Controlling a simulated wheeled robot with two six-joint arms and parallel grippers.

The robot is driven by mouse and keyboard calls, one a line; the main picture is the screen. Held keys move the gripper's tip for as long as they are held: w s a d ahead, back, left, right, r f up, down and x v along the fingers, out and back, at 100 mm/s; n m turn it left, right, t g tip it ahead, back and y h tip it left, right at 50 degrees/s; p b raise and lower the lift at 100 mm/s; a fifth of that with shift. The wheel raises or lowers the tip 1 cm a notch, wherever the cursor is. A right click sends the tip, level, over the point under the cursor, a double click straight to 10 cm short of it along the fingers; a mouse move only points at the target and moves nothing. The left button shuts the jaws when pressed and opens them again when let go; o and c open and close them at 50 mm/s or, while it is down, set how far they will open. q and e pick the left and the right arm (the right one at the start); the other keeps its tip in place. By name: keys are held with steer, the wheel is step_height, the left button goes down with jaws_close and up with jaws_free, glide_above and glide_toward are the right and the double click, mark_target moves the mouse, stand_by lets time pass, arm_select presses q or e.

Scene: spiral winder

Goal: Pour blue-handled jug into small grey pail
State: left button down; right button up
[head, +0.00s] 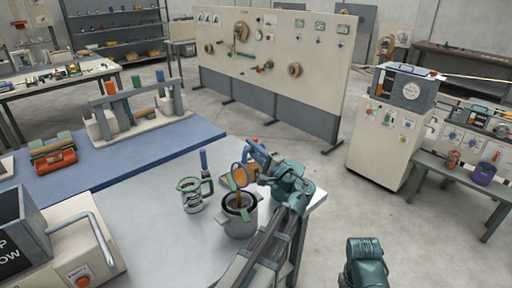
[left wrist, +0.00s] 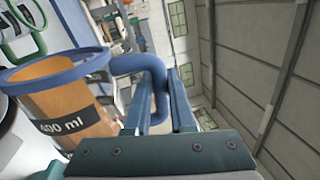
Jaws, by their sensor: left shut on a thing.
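The blue-handled jug (head: 239,177) is clear with a blue rim and orange contents. It is tilted above the small grey pail (head: 239,222), which stands on the grey table. An orange-brown streak runs from the jug down into the pail's mouth. My left gripper (head: 262,162) is shut on the jug's handle. The level inside the pail is hidden. My right gripper is not in view.
A green-handled clear jug (head: 193,195) stands just left of the pail. A blue mat (head: 110,172) with a grey rack lies further left. A box with a metal handle (head: 75,250) stands at the front left.

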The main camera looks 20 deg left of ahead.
mark_target(241, 163)
arm_select(q)
steer(key=shift+s+a+n+g, duration=0.15)
steer(key=shift+s+a+n, duration=0.1)
steer(key=shift+s+n, duration=0.4)
steer(key=shift+s+a+n+g, duration=0.15)
steer(key=shift+s+a+n, duration=0.05)
steer(key=shift+s+n, duration=0.45)
stand_by(0.4)
steer(key=shift+s+a+r+n+g+y, duration=0.15)
steer(key=shift+s+a+n, duration=0.1)
steer(key=shift+s+n, duration=0.3)
steer(key=shift+s+a+r+n+g+y, duration=0.1)
steer(key=shift+s+a+n+g+y, duration=0.1)
steer(key=shift+s+n, duration=0.3)
steer(key=shift+w, duration=0.15)
stand_by(2.4)
steer(key=w+m, duration=0.1)
steer(key=w+d+m+t, duration=0.1)
steer(key=w+m, duration=0.1)
steer(key=w+d+m, duration=0.1)
steer(key=shift+w+f+m, duration=0.25)
steer(key=shift+m, duration=0.1)
